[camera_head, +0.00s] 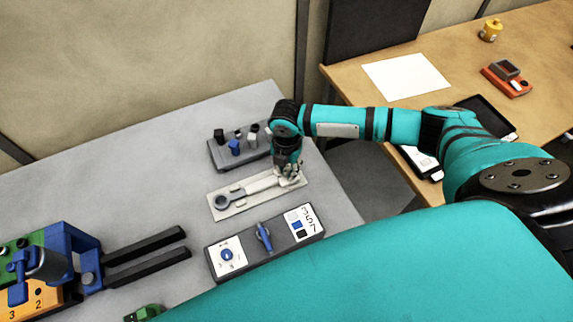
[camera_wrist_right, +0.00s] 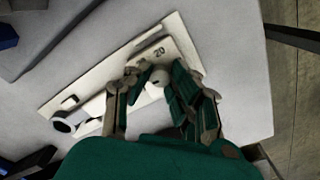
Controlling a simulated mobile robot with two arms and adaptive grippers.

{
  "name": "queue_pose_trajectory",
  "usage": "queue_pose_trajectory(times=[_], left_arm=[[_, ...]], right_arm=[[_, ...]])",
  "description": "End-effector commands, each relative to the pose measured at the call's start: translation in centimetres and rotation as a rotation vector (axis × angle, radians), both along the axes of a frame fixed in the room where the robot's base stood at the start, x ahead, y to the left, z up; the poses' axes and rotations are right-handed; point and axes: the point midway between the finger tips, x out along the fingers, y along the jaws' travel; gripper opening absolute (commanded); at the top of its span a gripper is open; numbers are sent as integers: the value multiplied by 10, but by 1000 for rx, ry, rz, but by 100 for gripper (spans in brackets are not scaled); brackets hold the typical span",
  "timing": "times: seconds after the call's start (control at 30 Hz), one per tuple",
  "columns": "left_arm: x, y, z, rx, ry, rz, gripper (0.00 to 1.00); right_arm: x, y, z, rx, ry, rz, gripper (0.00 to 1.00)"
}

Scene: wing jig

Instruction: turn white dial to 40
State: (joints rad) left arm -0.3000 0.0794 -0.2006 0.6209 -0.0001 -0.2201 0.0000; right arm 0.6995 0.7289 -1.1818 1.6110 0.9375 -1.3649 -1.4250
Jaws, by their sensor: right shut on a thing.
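In the right wrist view the same gripper (camera_wrist_right: 160,88) is shut on a round white dial (camera_wrist_right: 157,75). The number 20 is printed on the plate (camera_wrist_right: 173,32) just beyond the fingers. The dial's pointer and a 40 mark cannot be made out. My left gripper is not in view.
A grey box with several knobs (camera_head: 225,162) stands behind the plate. A control box (camera_head: 243,262) with blue dials sits in front. At left is a blue and orange fixture with two black bars (camera_head: 145,246). A wooden table (camera_head: 355,75) is at right.

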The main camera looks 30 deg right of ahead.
Motion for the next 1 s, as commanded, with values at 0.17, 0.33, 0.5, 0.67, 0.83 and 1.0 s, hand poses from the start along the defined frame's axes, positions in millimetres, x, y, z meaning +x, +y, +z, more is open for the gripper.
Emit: queue_pose_trajectory(times=[0.17,0.33,0.5,0.67,0.83,1.0], left_arm=[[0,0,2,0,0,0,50],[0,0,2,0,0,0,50],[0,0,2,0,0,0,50],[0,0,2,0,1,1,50],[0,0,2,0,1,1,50],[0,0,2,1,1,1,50]], right_arm=[[0,0,1,0,0,48,0],[0,0,0,-1,-1,67,0],[0,0,0,0,0,70,0],[0,0,0,0,0,69,0],[0,0,0,0,0,69,39],[0,0,0,0,0,68,44]])
